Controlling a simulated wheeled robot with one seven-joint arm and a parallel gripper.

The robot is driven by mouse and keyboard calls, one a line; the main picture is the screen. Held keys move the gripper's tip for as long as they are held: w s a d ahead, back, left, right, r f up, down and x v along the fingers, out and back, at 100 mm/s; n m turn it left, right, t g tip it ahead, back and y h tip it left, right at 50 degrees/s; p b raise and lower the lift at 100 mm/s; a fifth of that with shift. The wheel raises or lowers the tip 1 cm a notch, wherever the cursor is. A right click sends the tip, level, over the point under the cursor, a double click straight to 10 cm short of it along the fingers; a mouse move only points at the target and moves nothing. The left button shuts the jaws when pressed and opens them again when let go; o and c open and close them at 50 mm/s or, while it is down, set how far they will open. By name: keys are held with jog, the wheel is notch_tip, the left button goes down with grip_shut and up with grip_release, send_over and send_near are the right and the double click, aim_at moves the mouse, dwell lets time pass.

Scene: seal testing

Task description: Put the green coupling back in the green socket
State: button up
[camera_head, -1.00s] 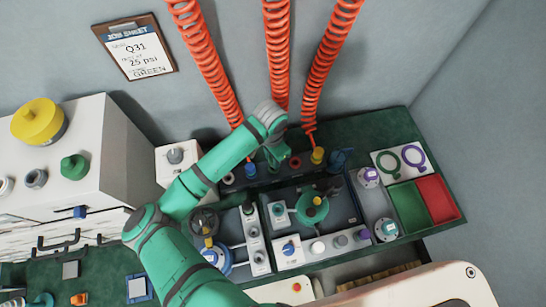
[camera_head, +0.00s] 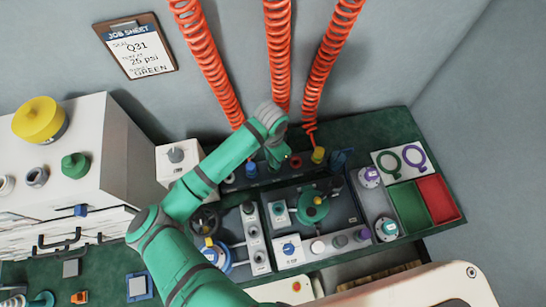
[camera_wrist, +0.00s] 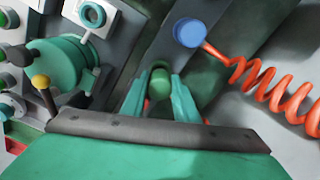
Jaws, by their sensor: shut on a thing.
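My gripper (camera_wrist: 158,98) is shut on the green coupling (camera_wrist: 160,86), which sits between its two teal fingers in the wrist view. In the head view my gripper (camera_head: 275,157) is low over the dark rail at the back of the bench. The middle orange hose runs down behind my wrist there. My gripper hides the green socket, so I cannot tell whether the coupling is seated in it or just above it.
A blue coupling (camera_wrist: 189,32) with an orange hose (camera_wrist: 262,88) is near the fingers. A yellow coupling (camera_head: 318,155) and a red ring (camera_head: 296,161) are on the rail to the right. A green round fixture (camera_head: 313,207) stands in front. Green and red trays (camera_head: 459,217) are at right.

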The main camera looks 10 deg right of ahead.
jog(key=shift+f, duration=1.05)
jog(key=o, duration=1.2)
notch_tip(320, 180, up, 11)
jog(key=shift+a+f, duration=0.1)
jog(key=shift+a, duration=0.05)
